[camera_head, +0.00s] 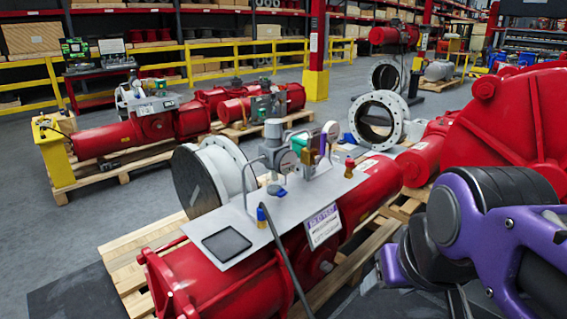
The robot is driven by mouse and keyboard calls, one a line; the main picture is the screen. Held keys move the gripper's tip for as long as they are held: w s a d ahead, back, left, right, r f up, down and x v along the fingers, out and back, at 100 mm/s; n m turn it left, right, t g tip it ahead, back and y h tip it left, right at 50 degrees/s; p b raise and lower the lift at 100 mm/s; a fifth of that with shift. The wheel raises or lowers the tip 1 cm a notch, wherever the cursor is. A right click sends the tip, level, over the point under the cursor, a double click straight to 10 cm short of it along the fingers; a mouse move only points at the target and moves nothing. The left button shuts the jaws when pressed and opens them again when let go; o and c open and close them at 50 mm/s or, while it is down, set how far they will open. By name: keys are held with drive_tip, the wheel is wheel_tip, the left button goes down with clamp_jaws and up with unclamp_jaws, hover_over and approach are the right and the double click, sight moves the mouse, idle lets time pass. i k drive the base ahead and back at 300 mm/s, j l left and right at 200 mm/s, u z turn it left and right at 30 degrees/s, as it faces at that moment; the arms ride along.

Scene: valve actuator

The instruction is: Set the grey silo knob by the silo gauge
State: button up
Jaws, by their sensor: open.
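A grey knob-like cap (273,129) tops a grey regulator body on the metal panel (240,235) of the nearest red actuator (215,290). It appears to be the silo knob, but no label on it is readable. A second gauge with a purple rim (331,130) stands further right; I cannot tell which is the silo gauge, nor read a needle. My purple and black arm (480,225) is at the lower right, well apart from the knob. My gripper does not show clearly.
A brass fitting (309,150), thin tubes and a black hose (277,250) crowd the panel. A white sign (323,227) hangs on its front edge. A large red housing (515,125) fills the right side. Wooden pallets (135,255) lie underneath; grey floor is open at left.

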sight(274, 128)
drive_tip(key=u, duration=0.6)
drive_tip(key=i+l+u, duration=0.2)
drive_tip(key=l+u, duration=0.15)
drive_tip(key=i+l+u, duration=0.15)
drive_tip(key=l+u, duration=0.15)
drive_tip(key=i+l+u, duration=0.1)
drive_tip(key=l, duration=0.35)
drive_tip(key=i+l+u, duration=0.15)
drive_tip(key=l, duration=0.3)
